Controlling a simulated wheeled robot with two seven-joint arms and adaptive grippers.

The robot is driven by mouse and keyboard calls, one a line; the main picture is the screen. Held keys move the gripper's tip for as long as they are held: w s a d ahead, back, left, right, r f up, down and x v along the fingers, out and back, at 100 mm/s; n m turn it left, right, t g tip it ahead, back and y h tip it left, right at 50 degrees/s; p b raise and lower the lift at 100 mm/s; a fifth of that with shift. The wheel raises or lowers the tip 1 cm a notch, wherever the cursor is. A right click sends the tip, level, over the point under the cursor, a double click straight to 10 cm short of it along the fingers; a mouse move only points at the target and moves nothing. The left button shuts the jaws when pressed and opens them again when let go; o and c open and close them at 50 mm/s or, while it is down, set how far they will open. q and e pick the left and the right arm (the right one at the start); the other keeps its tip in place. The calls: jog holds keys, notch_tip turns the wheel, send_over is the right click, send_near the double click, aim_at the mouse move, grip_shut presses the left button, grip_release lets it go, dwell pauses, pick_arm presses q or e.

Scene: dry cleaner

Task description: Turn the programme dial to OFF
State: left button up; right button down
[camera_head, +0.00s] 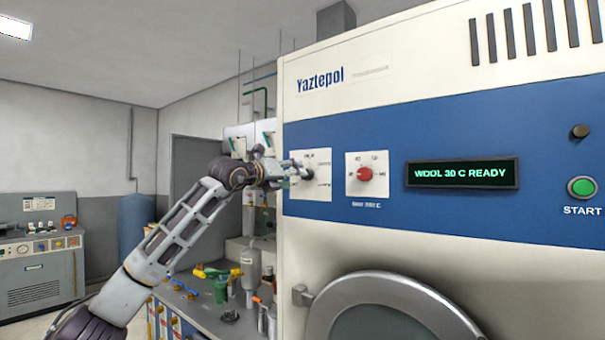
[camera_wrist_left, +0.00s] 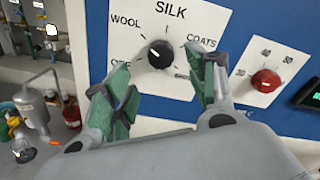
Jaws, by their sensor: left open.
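The programme dial is a black knob (camera_wrist_left: 160,53) on a white plate, in the upper middle of the left wrist view. Labels WOOL, SILK and COATS surround it, with a partly covered label at left that looks like OFF. A pale mark shows on the knob's left part; its exact direction is hard to tell. My left gripper (camera_wrist_left: 164,80) is open, its green-padded fingers on either side below the knob; contact cannot be told. In the head view my left gripper (camera_head: 296,170) reaches the dial plate (camera_head: 319,187) and partly hides it. My right gripper is not in view.
A red knob (camera_head: 365,174) sits right of the dial. The display (camera_head: 462,173) reads WOOL 30 C READY. A green START button (camera_head: 581,188) is far right, a round door (camera_head: 395,310) below. A counter with bottles (camera_head: 251,268) stands left of the machine.

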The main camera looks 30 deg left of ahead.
pick_arm(q)
jog(key=w+p, duration=0.1)
jog(key=w, duration=0.5)
jog(key=shift+d+p, duration=0.3)
jog(key=shift+p, duration=0.1)
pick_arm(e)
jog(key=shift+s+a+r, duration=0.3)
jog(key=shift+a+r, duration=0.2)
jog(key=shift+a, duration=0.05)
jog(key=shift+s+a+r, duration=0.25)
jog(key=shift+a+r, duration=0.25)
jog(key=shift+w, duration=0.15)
pick_arm(q)
jog(key=shift+c, duration=0.6)
jog(key=c, duration=0.9)
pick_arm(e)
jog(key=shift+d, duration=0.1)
